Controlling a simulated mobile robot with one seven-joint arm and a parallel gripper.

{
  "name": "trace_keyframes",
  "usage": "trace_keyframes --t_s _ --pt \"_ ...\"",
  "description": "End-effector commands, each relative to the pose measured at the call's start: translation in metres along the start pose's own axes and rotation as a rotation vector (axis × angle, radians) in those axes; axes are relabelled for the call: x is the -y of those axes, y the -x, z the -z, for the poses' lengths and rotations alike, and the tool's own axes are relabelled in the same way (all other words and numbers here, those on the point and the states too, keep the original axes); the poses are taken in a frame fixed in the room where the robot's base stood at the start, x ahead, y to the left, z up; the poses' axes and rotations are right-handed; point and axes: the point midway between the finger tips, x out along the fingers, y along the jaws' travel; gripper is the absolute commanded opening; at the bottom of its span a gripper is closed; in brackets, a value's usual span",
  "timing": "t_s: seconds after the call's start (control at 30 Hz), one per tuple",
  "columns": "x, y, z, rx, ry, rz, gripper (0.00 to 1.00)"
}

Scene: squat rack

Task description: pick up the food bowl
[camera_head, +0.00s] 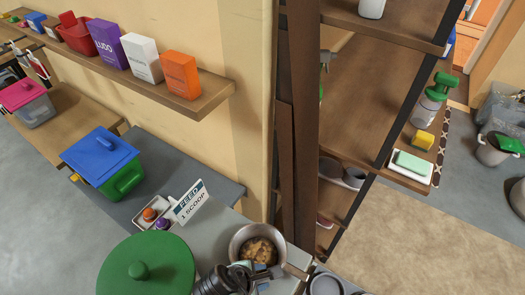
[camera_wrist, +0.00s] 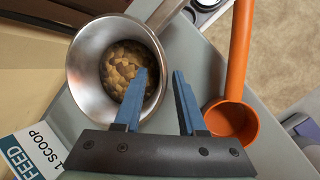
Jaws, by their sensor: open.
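The food bowl is a shiny metal bowl (camera_head: 238,238) holding brown kibble, on a grey surface at the bottom centre of the head view. It also shows at the upper left of the wrist view (camera_wrist: 83,70). My gripper (camera_wrist: 160,76) is open and empty. In the wrist view its left finger overlaps the bowl's inside and its right finger appears just outside the right wall, with the rim between them. Whether the fingers touch the bowl I cannot tell. In the head view my gripper (camera_head: 262,273) covers the bowl's near edge.
An orange scoop (camera_wrist: 232,118) lies right of the bowl. A "FEED 1 SCOOP" card (camera_head: 190,202) stands left of the bowl, near a green lid (camera_head: 150,268). A brown upright post (camera_head: 303,120) and shelving (camera_head: 355,120) rise just behind. A blue-lidded green box (camera_head: 105,160) stands left.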

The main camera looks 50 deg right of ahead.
Motion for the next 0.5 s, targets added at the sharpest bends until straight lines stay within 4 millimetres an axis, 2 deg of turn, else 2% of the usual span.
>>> trace_keyframes --t_s 0.1,0.2,0.47,0.5 --pt "-0.001 -0.017 0.0 0.001 -0.001 0.001 0.4" --pt "-0.001 -0.024 0.0 -0.001 -0.001 0.0 0.4" --pt "-0.001 -0.026 0.0 -0.001 0.0 -0.001 0.4" --pt "-0.001 -0.026 0.0 -0.001 0.0 -0.001 0.33"
